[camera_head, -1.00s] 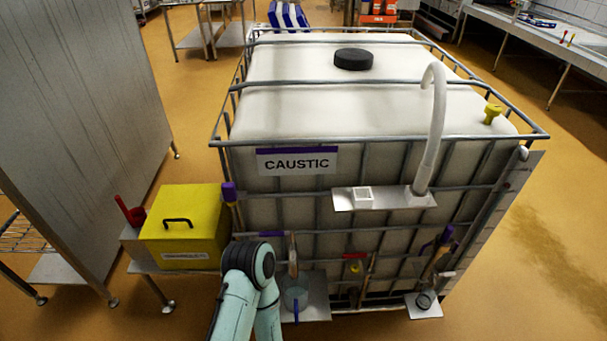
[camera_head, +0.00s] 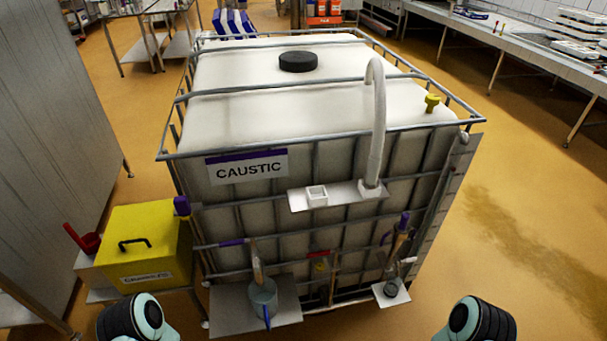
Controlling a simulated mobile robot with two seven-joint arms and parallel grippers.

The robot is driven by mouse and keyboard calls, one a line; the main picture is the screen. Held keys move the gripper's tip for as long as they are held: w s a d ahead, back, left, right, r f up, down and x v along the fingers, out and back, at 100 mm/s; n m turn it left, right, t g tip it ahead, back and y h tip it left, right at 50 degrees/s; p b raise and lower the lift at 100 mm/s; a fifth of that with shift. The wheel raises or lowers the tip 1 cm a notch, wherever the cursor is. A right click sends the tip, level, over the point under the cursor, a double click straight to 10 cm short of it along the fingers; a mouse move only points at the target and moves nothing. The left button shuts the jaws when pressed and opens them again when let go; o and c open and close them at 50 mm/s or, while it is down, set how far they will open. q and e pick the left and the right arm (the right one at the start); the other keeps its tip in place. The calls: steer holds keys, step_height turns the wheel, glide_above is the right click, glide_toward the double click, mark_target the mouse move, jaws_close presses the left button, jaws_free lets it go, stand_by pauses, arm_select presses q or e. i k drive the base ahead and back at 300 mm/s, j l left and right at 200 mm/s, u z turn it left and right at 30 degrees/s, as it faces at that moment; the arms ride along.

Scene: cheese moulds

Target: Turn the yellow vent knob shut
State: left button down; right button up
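The yellow vent knob (camera_head: 432,103) stands on the top of the white caged tank (camera_head: 330,110), near its right front corner. It is small in the view, and I cannot tell how far it is turned. Part of my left arm shows at the bottom left and part of my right arm at the bottom right, both dark and teal. Neither arm is near the knob. The fingers of both grippers are out of view.
A black lid (camera_head: 298,61) and a curved white pipe (camera_head: 377,120) are on the tank, whose metal cage rail (camera_head: 320,142) runs round the top. A yellow box (camera_head: 145,245) stands left. A shelf with a jug (camera_head: 263,292) juts from the front. Floor to the right is clear.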

mark_target(431, 100)
steer(key=z, duration=1.7)
steer(key=i+l+z, duration=0.2)
steer(key=i+z, duration=0.15)
steer(key=i, duration=0.15)
steer(key=i+l+z, duration=0.1)
steer(key=i+z, duration=0.25)
steer(key=i+u, duration=0.15)
steer(key=i, duration=0.7)
steer(key=i+l+u, duration=0.2)
steer(key=i, duration=0.65)
steer(key=i+j+u, duration=0.1)
steer(key=i+u, duration=0.4)
steer(key=i, duration=0.2)
steer(key=i+l+u, duration=0.2)
steer(key=i+u, duration=0.25)
steer(key=i, duration=0.2)
steer(key=i+u, duration=0.15)
steer(key=u, duration=0.25)
steer(key=i+u, duration=0.1)
steer(key=u, duration=0.3)
steer(key=i+l+u, duration=0.1)
steer(key=u, duration=0.3)
steer(key=i+l+u, duration=0.15)
steer(key=u, duration=2.05)
